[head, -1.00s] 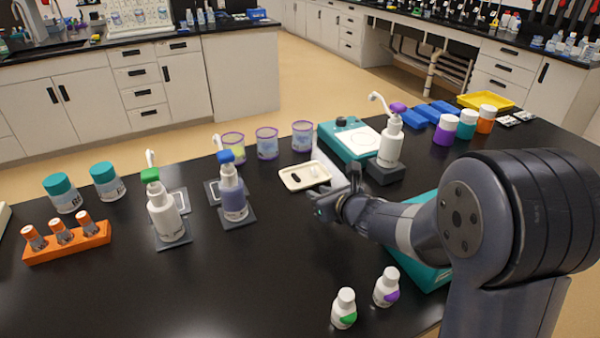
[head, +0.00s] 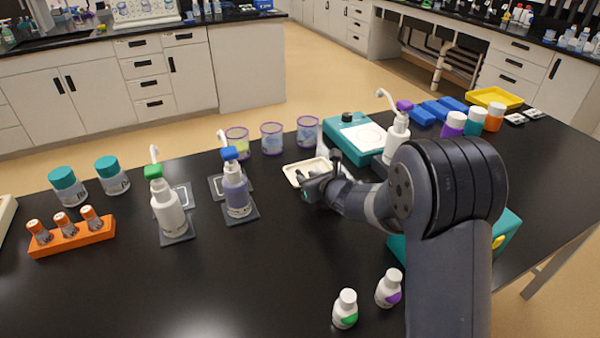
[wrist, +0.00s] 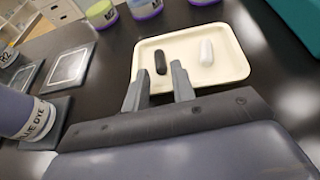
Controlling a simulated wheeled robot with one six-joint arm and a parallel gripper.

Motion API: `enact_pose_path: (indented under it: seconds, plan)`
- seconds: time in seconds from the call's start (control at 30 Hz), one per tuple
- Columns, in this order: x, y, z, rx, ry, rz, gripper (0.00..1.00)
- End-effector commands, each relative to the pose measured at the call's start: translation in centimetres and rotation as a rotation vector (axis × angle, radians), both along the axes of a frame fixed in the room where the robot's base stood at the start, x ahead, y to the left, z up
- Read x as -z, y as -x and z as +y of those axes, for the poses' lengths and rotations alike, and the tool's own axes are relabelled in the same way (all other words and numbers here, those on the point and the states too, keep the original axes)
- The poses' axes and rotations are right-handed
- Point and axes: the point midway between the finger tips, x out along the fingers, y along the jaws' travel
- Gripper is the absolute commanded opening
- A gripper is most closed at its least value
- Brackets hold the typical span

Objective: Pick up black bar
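The black bar (wrist: 161,62) lies in a shallow cream tray (wrist: 238,73), left of a white bar (wrist: 206,52) in the wrist view. My gripper (wrist: 158,83) is open and empty. Its two grey fingers are apart at the tray's near edge, with the black bar just beyond the gap between the fingertips. In the head view my gripper (head: 319,172) is over the right part of the tray (head: 290,173). The gripper partly hides the tray and its contents there.
A blue-dye pump bottle (head: 236,191) stands left of the tray, and purple-rimmed beakers (head: 272,139) stand behind it. A teal device (head: 355,138) and a purple-topped pump bottle (head: 396,136) are to the right.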

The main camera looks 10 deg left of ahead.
Motion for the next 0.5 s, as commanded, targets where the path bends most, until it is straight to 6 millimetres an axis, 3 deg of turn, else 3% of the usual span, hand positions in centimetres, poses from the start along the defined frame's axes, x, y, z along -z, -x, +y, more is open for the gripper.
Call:
enact_pose_path:
  seconds: [0.13,0.43,0.5]
  plan:
    - [0.54,-0.97,0.89,0.0,0.0,0.001,0.25]
    - [0.7,-1.19,1.08,0.0,-0.001,0.001,0.25]
    - [0.69,-1.19,1.06,0.0,-0.001,0.001,0.2]
